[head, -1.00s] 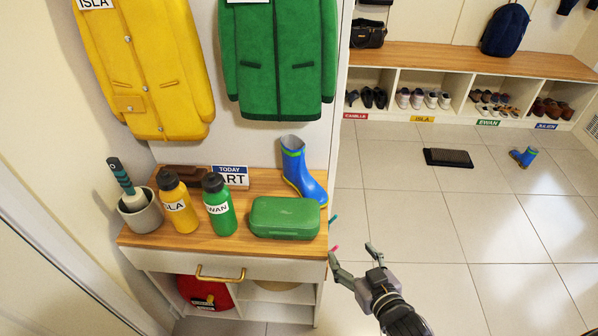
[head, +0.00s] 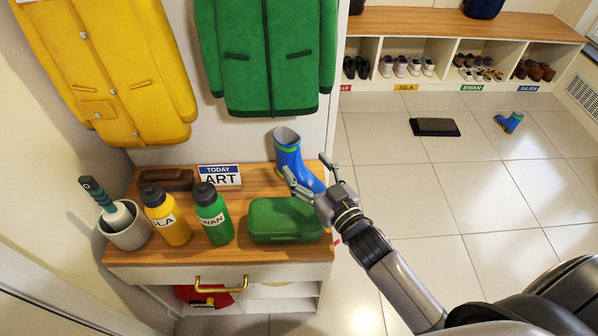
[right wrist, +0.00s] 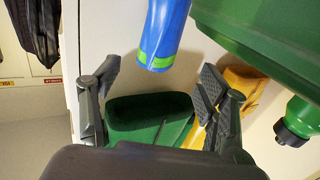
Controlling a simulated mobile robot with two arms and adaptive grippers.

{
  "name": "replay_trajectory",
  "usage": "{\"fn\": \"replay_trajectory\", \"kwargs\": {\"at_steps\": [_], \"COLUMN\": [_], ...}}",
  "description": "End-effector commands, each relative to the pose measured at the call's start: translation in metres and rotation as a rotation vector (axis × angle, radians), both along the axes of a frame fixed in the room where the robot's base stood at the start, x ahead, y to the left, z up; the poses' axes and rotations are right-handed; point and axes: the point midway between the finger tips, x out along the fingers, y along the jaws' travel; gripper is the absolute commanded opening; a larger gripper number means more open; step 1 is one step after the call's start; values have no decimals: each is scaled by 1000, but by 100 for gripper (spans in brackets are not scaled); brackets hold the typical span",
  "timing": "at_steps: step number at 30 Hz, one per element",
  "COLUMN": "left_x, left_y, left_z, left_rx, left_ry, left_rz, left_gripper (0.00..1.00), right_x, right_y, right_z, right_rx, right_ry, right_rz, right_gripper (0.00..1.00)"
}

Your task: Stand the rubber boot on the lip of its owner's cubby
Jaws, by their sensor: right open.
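A blue rubber boot with a green band (head: 287,148) stands upright on the wooden bench top, behind the green box. A second blue and green boot (head: 510,122) is on the floor in front of the cubbies; I cannot tell whether it stands or lies. My right gripper (head: 305,170) is open at the bench boot, its fingers partly covering the boot's lower part in the head view. In the right wrist view the boot's shaft (right wrist: 164,32) shows ahead between the spread fingers (right wrist: 158,88). The cubby unit (head: 440,93) bears the labels ISLA, EWAN, JULIEN and a cut-off red one.
A green box (head: 284,220), green bottle (head: 212,214), yellow bottle (head: 166,216) and grey cup (head: 126,226) crowd the bench. A TODAY ART sign (head: 219,176) stands behind them. Coats hang above.

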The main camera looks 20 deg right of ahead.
Motion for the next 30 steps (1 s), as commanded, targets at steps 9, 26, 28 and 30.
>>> {"fn": "replay_trajectory", "kwargs": {"at_steps": [9, 26, 28, 30], "left_x": [10, 22, 22, 21], "left_y": [0, -1, -1, -1], "left_z": [11, 27, 27, 26], "left_rx": [0, 0, 0, 1], "left_ry": [-10, -20, -19, -17], "left_rz": [3, 6, 6, 6], "left_gripper": [85, 85, 85, 85], "right_x": [39, 90, 90, 90], "right_y": [9, 19, 19, 19], "right_z": [-1, 0, 0, 0], "right_rx": [1, 1, 1, 1], "right_ry": [2, 3, 3, 2], "right_rz": [0, 0, 0, 0], "right_gripper": [69, 69, 69, 68]}}
